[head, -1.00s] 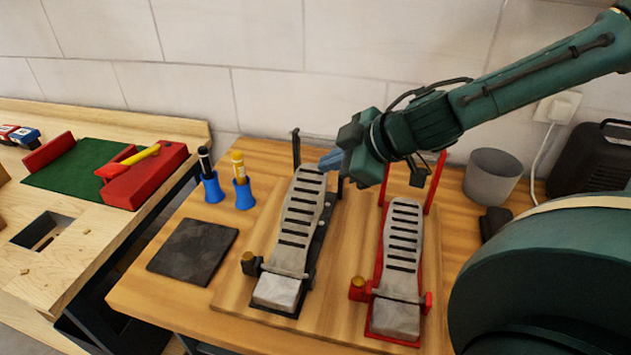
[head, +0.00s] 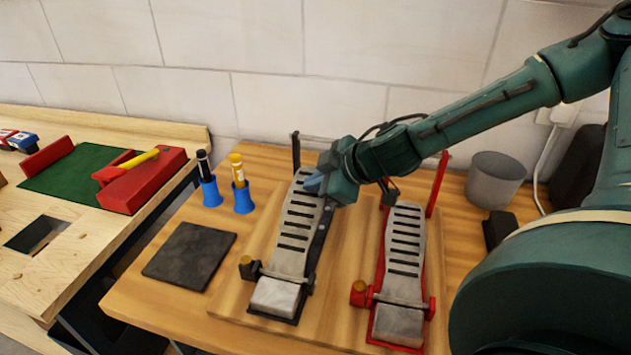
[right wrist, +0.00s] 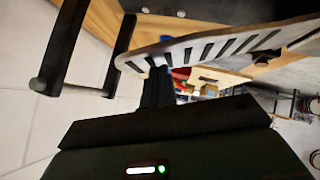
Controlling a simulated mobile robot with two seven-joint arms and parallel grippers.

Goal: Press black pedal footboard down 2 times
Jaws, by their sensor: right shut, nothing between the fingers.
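The black pedal has a grey slotted footboard (head: 293,230) on a black frame, with a pale block at its front end. The footboard also shows in the right wrist view (right wrist: 210,45), seen edge-on and sloping. My right gripper (head: 313,184) is shut and empty. Its tips are at the upper end of the black pedal's footboard and cover part of it. I cannot tell for sure whether they touch it. In the right wrist view, the dark fingers (right wrist: 157,88) show close beside the footboard's end. My left gripper is not in view.
The red pedal (head: 403,245) stands just right of the black one. Black uprights (head: 296,150) rise behind the black footboard. Blue holders with sticks (head: 242,198) and a dark pad (head: 190,254) are to the left. A grey cup (head: 494,180) stands at the back right.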

